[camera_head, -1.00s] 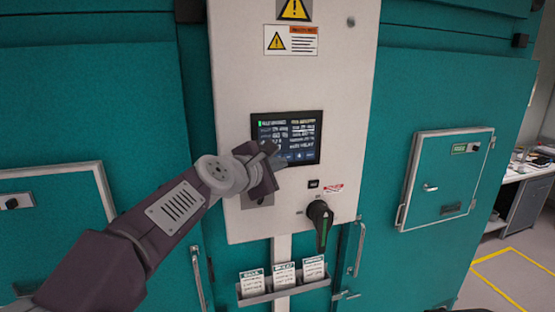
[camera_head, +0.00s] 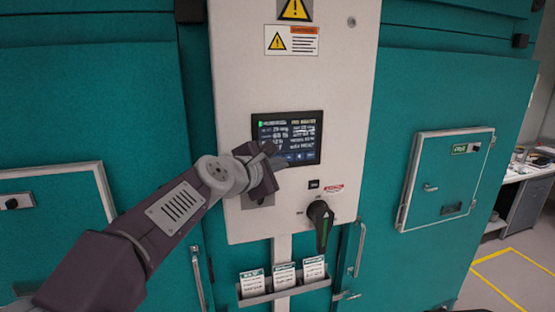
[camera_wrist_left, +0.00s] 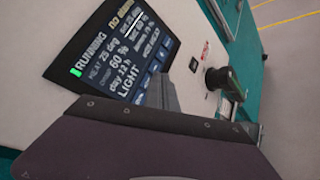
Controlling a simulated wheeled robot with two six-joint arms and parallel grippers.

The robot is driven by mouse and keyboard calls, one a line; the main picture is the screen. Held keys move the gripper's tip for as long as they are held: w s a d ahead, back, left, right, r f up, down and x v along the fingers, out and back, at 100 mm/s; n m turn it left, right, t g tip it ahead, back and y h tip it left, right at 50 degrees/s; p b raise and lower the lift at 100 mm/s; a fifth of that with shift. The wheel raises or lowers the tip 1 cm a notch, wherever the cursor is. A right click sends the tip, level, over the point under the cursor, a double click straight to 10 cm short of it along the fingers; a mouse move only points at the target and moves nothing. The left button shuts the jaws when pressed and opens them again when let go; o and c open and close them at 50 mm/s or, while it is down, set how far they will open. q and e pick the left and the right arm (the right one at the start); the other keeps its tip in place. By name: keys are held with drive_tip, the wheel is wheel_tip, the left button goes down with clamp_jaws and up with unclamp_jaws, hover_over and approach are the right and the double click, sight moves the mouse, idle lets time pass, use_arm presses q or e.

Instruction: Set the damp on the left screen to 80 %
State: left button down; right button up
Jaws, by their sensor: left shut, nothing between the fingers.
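The screen (camera_head: 300,130) is a dark display with white text, set in a white panel between teal doors. In the left wrist view the screen (camera_wrist_left: 110,45) is tilted and reads RUNNING, with lines such as 25 deg, 60 %, day 12 h and LIGHT. A row of small blue buttons lies along its lower edge. My left gripper (camera_head: 281,159) is shut and empty, its tip in front of the lower part of the screen. The left wrist view shows its fingers (camera_wrist_left: 163,92) close to the button row; I cannot tell whether they touch. My right gripper is not visible.
A black rotary handle (camera_head: 320,222) sticks out below and right of the screen. A rack of cards (camera_head: 284,290) hangs below the panel. A small hatch (camera_head: 445,180) is on the right-hand door. The panel face right of the screen is clear.

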use_arm(q)
drive_tip(key=shift+w, duration=0.15)
idle(0.6)
drive_tip(key=shift+w+a, duration=0.1)
drive_tip(key=shift+w, duration=0.15)
drive_tip(key=shift+w+a, duration=0.1)
drive_tip(key=shift+w, duration=0.25)
idle(0.5)
drive_tip(key=shift+s, duration=0.1)
drive_tip(key=shift+s+d, duration=0.2)
drive_tip(key=shift+s, duration=0.45)
drive_tip(key=shift+s, duration=0.1)
